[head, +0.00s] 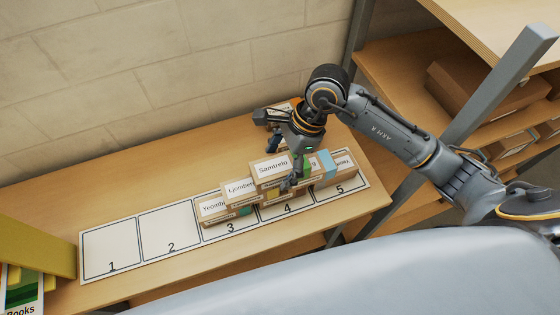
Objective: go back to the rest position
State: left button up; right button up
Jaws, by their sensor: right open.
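My right gripper (282,163) is open, with its fingers pointing down at the row of boxes on the table. One finger is in front of the boxes, close to the box labelled "Samtrelu" (271,168); I cannot tell whether it touches. Left of that box are the boxes labelled "Ljombe…" (239,188) and "Yeombi" (212,208). Another box (326,165) with a light blue patch stands to the right, and one more label shows by space 5, partly hidden. My left gripper is not in view.
The boxes stand on a white mat (110,250) numbered 1 to 5; spaces 1 and 2 are bare. A wooden table (60,205) carries the mat, against a block wall. A shelf with cartons (480,85) and a grey post (500,80) stand at right, close to my right arm.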

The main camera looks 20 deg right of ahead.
jog(key=v, duration=0.7)
jog(key=shift+d+r, duration=0.15)
jog(key=shift+r, duration=0.1)
jog(key=shift+s+f, duration=0.1)
